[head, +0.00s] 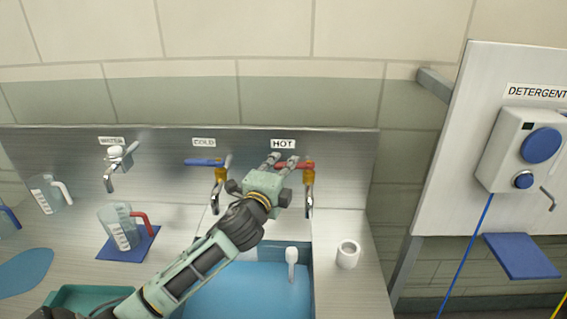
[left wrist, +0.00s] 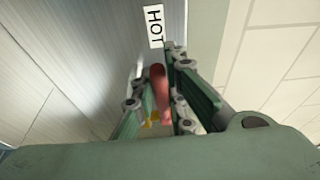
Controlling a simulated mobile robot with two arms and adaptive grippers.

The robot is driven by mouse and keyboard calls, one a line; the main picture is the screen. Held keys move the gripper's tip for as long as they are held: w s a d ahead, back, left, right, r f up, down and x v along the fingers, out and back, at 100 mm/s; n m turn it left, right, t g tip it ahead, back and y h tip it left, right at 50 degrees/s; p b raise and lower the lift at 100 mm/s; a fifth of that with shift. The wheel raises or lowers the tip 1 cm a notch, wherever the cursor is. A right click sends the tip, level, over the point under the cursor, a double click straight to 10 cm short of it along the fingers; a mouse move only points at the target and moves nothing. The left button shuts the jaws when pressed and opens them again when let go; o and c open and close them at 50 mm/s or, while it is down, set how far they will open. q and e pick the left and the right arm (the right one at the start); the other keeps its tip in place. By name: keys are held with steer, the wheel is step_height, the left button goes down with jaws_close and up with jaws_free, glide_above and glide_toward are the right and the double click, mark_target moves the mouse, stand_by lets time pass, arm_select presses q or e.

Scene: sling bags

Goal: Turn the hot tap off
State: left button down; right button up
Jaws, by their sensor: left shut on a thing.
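The hot tap (head: 308,188) is on the steel back panel under the HOT label (head: 283,144). It has a brass body, a chrome spout and a red lever handle (head: 309,165). My left gripper (head: 279,162) reaches up to this handle from the lower left. In the left wrist view, the red handle (left wrist: 158,88) lies between the two fingers (left wrist: 158,98), which are shut on it. The fingers cover part of the handle in the head view. Whether water runs from the spout cannot be told. My right gripper is not in view.
The cold tap (head: 219,178) with a blue handle stands just left. Below is a blue sink basin (head: 240,290) with a white-handled item (head: 291,262). A white cup (head: 348,254) is right of it. Measuring jugs (head: 120,226) stand left. A detergent dispenser (head: 520,150) is at right.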

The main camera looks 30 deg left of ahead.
arm_select(q)
steer(key=shift+w+a+f+m+h, duration=0.15)
steer(key=shift+w+f+m+h, duration=0.1)
steer(key=shift+m+h, duration=0.5)
steer(key=c, duration=1.8)
jaws_free()
steer(key=shift+r, duration=0.15)
steer(key=shift+o, duration=0.2)
steer(key=shift+s, duration=0.1)
steer(key=s+d, duration=0.1)
steer(key=s, duration=1)
steer(key=shift+s+d, duration=0.3)
steer(key=shift+d, duration=0.05)
